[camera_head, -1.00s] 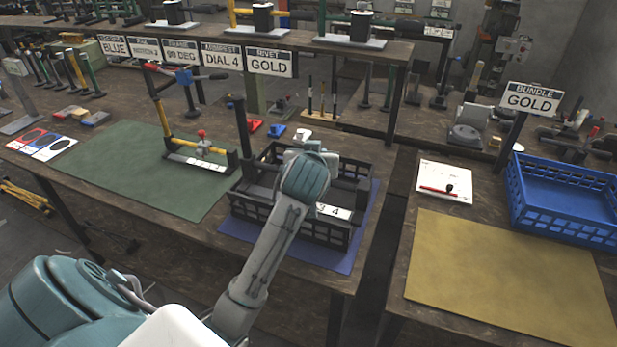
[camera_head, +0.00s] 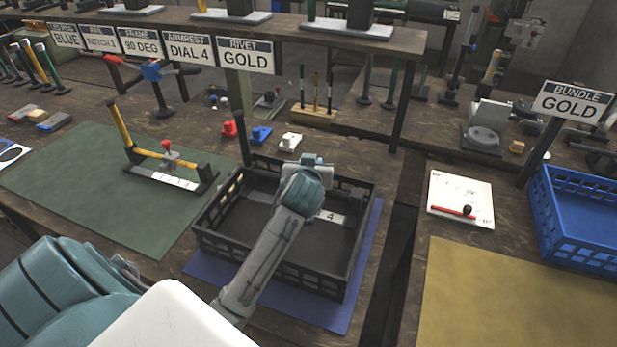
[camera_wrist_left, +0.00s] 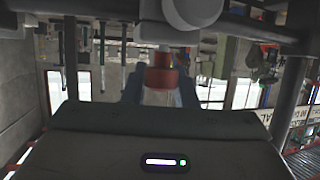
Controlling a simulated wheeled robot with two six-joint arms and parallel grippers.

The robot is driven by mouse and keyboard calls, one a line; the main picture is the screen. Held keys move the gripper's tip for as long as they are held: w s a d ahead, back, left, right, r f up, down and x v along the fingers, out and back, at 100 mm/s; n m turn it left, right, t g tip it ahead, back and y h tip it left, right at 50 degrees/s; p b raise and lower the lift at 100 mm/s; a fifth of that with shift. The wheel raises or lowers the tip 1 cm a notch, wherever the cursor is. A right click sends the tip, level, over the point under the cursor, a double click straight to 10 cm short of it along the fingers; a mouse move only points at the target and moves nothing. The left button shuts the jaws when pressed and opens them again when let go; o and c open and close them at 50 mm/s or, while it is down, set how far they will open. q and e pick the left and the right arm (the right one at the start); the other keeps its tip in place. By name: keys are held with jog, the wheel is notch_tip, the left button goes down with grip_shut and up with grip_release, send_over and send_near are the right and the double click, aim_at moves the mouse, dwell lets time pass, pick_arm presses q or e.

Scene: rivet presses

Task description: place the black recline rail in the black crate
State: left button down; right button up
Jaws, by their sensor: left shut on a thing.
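The black crate (camera_head: 328,284) is an open lattice box on a blue mat on the bench. My left arm reaches over it from the lower left. My left gripper (camera_head: 313,173) is above the inside of the crate, its fingertips hidden behind my wrist. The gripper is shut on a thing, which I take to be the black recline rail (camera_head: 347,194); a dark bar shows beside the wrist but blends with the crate. A pale number strip (camera_head: 331,217) shows inside the crate. My right gripper is not in view.
A green mat (camera_head: 70,185) with a yellow and black fixture (camera_head: 165,165) lies left. Small red, blue and white blocks (camera_head: 290,142) stand behind the crate. A blue crate (camera_head: 580,225), a white board (camera_head: 460,198) and a bare yellow mat (camera_head: 520,300) are across a gap on the right.

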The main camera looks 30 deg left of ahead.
pick_arm(q)
notch_tip(320, 180, down, 4)
jog(key=shift+w+f, duration=0.1)
jog(key=shift+f, duration=0.05)
jog(key=c, duration=1.2)
grip_release()
jog(key=shift+f, duration=0.1)
jog(key=shift+o, duration=0.2)
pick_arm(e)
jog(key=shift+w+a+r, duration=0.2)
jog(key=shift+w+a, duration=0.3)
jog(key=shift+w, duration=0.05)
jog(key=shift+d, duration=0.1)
